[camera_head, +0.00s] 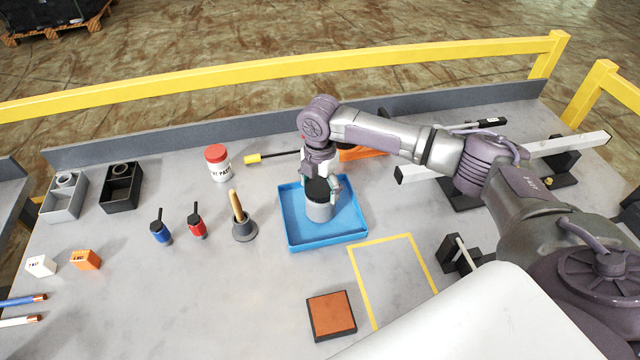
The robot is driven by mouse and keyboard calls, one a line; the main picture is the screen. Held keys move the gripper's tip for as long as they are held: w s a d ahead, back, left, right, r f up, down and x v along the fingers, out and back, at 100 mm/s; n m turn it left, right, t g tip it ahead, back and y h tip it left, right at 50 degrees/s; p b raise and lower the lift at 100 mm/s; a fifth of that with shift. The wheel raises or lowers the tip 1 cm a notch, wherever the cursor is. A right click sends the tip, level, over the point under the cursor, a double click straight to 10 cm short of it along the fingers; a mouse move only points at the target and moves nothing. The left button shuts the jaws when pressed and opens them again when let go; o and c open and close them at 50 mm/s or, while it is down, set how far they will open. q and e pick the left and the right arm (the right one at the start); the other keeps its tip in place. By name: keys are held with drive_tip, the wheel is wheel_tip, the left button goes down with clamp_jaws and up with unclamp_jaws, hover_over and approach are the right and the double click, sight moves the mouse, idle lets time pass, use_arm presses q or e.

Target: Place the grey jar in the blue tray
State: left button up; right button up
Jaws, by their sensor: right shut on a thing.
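The grey jar (319,210) is upright inside the outline of the blue tray (300,241), near its middle. My right gripper (321,192) comes down from above and is shut on the jar's upper part. The gripper hides the jar's top. I cannot tell whether the jar's base touches the tray floor. My left gripper is not in view.
A white jar with a red lid (217,162), a plunger-like tool (243,222) and red (197,222) and blue (161,229) bottles stand left of the tray. An orange-topped block (331,315) lies in front. A yellow rail (280,68) runs behind the table.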

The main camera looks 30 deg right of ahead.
drive_tip(key=shift+f, duration=0.1)
drive_tip(key=o, duration=1.7)
drive_tip(key=shift+f, duration=0.15)
wheel_tip(320, 180, up, 12)
drive_tip(key=b, duration=0.3)
